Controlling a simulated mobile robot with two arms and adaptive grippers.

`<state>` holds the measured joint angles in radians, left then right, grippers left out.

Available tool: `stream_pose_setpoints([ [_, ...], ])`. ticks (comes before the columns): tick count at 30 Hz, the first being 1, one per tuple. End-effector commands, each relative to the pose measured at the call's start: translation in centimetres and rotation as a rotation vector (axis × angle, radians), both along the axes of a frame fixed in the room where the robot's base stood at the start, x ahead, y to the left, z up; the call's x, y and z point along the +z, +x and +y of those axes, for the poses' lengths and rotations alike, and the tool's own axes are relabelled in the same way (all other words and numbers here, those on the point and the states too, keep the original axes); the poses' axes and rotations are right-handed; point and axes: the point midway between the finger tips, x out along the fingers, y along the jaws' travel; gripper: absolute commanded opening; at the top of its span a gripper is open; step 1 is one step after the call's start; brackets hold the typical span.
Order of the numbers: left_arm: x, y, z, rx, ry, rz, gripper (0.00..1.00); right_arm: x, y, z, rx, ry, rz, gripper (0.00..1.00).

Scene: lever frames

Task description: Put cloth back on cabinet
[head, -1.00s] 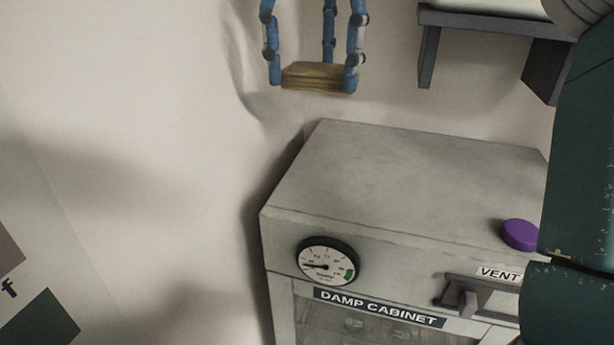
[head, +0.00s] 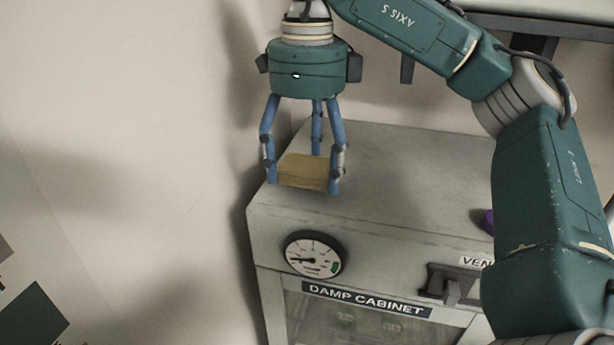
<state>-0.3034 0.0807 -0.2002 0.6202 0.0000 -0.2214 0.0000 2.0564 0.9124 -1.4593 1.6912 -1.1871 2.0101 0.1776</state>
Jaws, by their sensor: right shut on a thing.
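The cloth (head: 303,172) is a folded yellow-brown piece. My right gripper (head: 302,178) points down with its blue fingers shut on the cloth. It holds the cloth over the left front part of the cabinet top; I cannot tell whether the cloth touches the surface. The damp cabinet (head: 410,190) is a grey box with a label, a round gauge and a windowed front. My left gripper does not show.
A round gauge (head: 314,255) and a vent lever (head: 450,287) are on the cabinet front. A purple knob (head: 487,221) on top is partly hidden by my right arm. A wall stands left of the cabinet. The middle of the top is clear.

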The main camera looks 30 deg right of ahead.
Motion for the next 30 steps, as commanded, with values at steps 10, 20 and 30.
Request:
stream_pose_setpoints([
  [10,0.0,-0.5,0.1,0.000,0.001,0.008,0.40,-2.6,0.0,0.0,0.000,0.000,0.001,0.49],
  [20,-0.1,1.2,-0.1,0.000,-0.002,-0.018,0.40,-2.9,0.0,0.0,0.001,-0.001,0.001,0.79],
  [30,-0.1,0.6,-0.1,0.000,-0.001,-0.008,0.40,-2.9,0.0,0.0,0.000,0.000,0.001,0.92],
])
